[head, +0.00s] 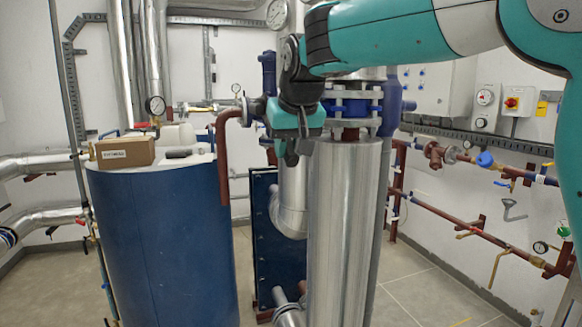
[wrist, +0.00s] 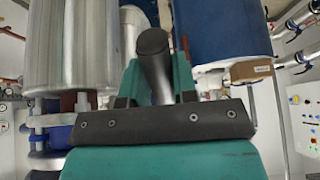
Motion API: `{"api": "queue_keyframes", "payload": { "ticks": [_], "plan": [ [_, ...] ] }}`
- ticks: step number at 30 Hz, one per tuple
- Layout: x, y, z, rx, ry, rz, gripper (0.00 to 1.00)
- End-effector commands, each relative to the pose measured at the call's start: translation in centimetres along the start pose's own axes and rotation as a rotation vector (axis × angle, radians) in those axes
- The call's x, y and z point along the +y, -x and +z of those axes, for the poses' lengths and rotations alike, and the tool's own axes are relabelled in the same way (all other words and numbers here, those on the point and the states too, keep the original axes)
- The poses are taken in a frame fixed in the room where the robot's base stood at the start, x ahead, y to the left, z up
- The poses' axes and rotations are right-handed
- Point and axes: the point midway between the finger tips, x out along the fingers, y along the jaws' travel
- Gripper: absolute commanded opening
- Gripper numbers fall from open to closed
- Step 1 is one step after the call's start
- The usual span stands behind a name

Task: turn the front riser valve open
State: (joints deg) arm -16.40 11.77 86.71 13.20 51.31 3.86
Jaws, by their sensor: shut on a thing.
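The riser valve (head: 352,105) shows as a blue body between pale bolted flanges, on top of the thick silver riser (head: 345,230) in the head view. My gripper (head: 291,148) is just left of it, pointing down. In the wrist view my gripper (wrist: 157,85) has its two teal fingers closed on the sides of a dark rounded lever handle (wrist: 153,45). The handle's end sticks out past the fingers. Where the lever joins the valve is hidden by my gripper and arm, so I cannot tell its angle to the pipe.
A blue tank (head: 165,245) stands at left with a cardboard box (head: 125,151) on it. A rust-red pipe (head: 222,165) bends down close left of my gripper. A dark blue plate pack (head: 265,235) is behind. Wall pipes run at right; the floor (head: 425,290) there is clear.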

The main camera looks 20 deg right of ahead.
Motion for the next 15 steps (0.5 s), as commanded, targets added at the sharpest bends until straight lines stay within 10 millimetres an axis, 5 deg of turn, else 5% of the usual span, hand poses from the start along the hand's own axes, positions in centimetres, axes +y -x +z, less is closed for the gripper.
{"api": "queue_keyframes", "payload": {
  "ticks": [1,15],
  "plan": [
    [0.0,-2.3,1.1,0.040,0.000,0.001,0.00],
    [0.1,-9.0,-0.3,0.483,0.000,0.003,0.00]
  ]
}}
